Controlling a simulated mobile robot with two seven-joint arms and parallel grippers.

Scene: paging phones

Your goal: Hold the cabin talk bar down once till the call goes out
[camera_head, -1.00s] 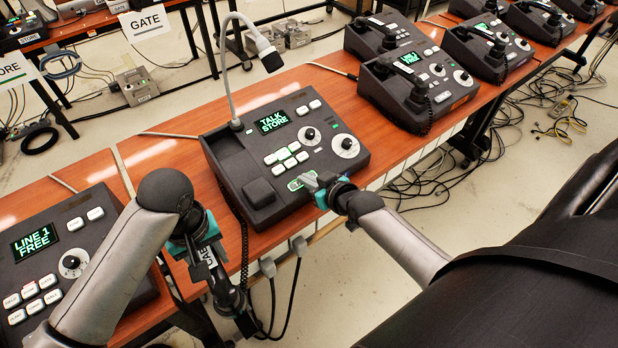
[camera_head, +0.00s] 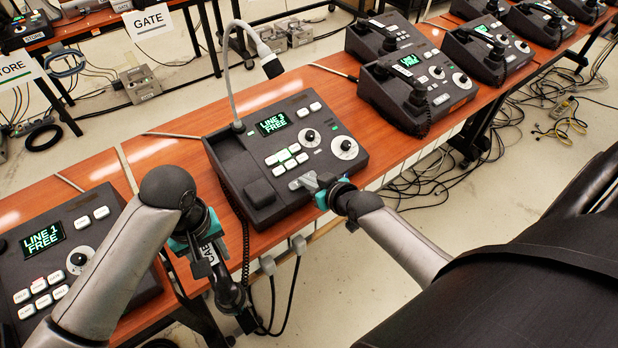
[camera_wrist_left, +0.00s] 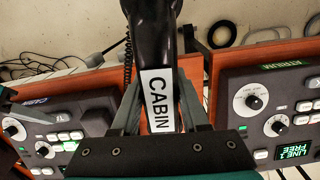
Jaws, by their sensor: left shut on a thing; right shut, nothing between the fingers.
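My right gripper (camera_head: 308,183) is shut and empty at this console's front edge, over the place of the talk bar. It hides most of the bar, so I cannot tell if they touch. My left gripper (camera_head: 206,256) is shut on a black handset (camera_head: 230,293), held off its cradle in front of the desk. The handset's white label reads "CABIN" in the left wrist view (camera_wrist_left: 158,100).
Another console (camera_head: 62,240) at the left shows "LINE 1 FREE". More consoles with handsets (camera_head: 418,90) stand along the wooden desk (camera_head: 165,150) to the back right. A gooseneck microphone (camera_head: 272,66) rises behind the middle console. Cords hang below the desk's front edge.

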